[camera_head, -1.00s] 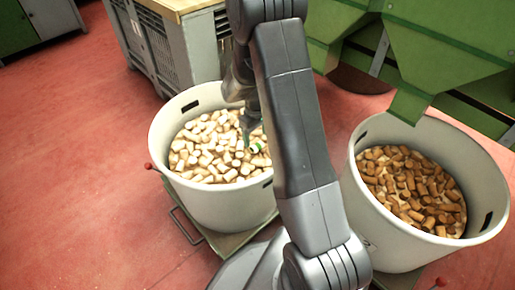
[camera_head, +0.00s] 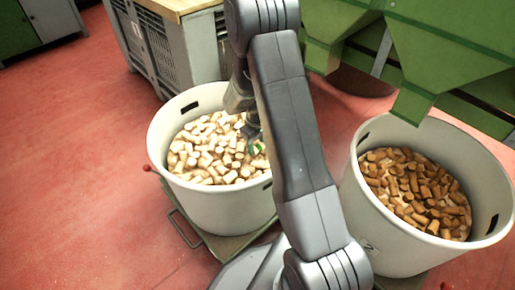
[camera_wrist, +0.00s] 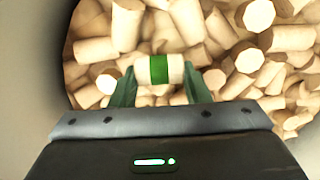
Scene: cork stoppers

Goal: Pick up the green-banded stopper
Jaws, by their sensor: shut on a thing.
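The green-banded stopper (camera_wrist: 159,70) is pale with a wide green band around its middle. In the wrist view it lies crosswise between the two green fingers of my gripper (camera_wrist: 160,84), which is shut on it at its ends. In the head view the stopper (camera_head: 257,148) shows small at the right part of the left tub, beside my arm. My gripper (camera_head: 251,133) is over the pale stoppers there, partly hidden by my arm. Whether the stopper is clear of the pile is hard to tell.
The left white tub (camera_head: 222,208) holds many pale stoppers (camera_head: 205,150) and stands on a green trolley (camera_head: 232,246). A right white tub (camera_head: 382,236) holds brown stoppers (camera_head: 415,190). A grey crate (camera_head: 170,50) stands behind, and green machinery (camera_head: 450,50) at upper right. Red floor is free at left.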

